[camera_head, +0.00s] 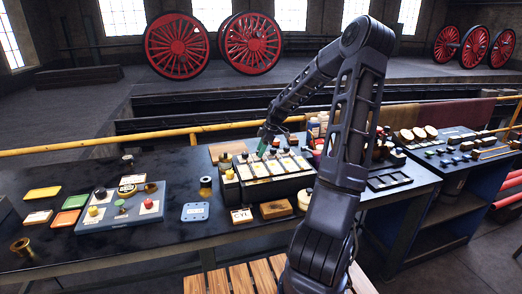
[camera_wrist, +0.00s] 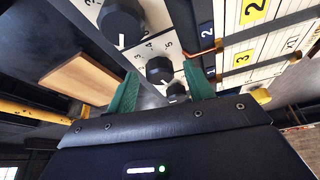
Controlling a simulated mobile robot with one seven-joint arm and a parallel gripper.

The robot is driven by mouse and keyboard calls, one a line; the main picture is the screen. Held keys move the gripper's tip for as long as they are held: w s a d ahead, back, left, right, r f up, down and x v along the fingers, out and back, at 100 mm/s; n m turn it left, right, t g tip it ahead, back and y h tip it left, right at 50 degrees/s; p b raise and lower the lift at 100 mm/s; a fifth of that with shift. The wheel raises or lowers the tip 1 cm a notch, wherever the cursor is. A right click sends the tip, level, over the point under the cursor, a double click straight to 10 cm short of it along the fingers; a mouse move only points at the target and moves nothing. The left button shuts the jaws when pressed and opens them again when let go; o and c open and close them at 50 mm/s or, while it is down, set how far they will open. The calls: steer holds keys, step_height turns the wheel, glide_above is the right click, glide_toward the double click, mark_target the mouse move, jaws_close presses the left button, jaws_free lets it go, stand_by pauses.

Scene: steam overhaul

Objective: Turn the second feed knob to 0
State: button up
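A row of black feed knobs on a white numbered panel shows in the wrist view: a large near knob (camera_wrist: 121,22), a middle knob (camera_wrist: 160,69) and a smaller-looking knob (camera_wrist: 177,91) beyond. Numerals such as 3, 4 and 5 are printed beside the middle knob. My gripper (camera_wrist: 161,70) has two green fingers spread apart, with the middle knob between them in the picture and gaps on both sides. Contact cannot be told. I cannot tell which knob is the second. In the head view my gripper (camera_head: 263,141) is at the back of the panel box (camera_head: 270,168).
Yellow number tags (camera_wrist: 254,10) and a copper-coloured rod stand close beside the right finger. A wooden board (camera_wrist: 86,75) lies to the left. In the head view, a blue-grey control box (camera_head: 122,213), colored trays and brass parts occupy the bench. A yellow rail (camera_head: 100,143) runs behind.

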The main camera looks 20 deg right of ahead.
steer(key=w+v, duration=0.1)
steer(key=v, duration=0.9)
steer(key=shift+s+r, duration=0.4)
steer(key=shift+s, duration=0.05)
steer(key=shift+d, duration=0.15)
steer(key=s+a+r+m+h, duration=0.3)
steer(key=s+a+r+m, duration=0.1)
steer(key=s, duration=0.5)
steer(key=s+a+r+m+h, duration=0.2)
steer(key=s+a+r+m, duration=0.2)
steer(key=s, duration=0.6)
steer(key=s+r+m+t, duration=0.3)
steer(key=s+m, duration=0.4)
steer(key=s, duration=1.1)
steer(key=shift+s+d+m+t+y, duration=0.3)
steer(key=shift+d, duration=0.05)
steer(key=shift+w+r, duration=0.1)
steer(key=shift+r, duration=0.05)
stand_by(0.7)
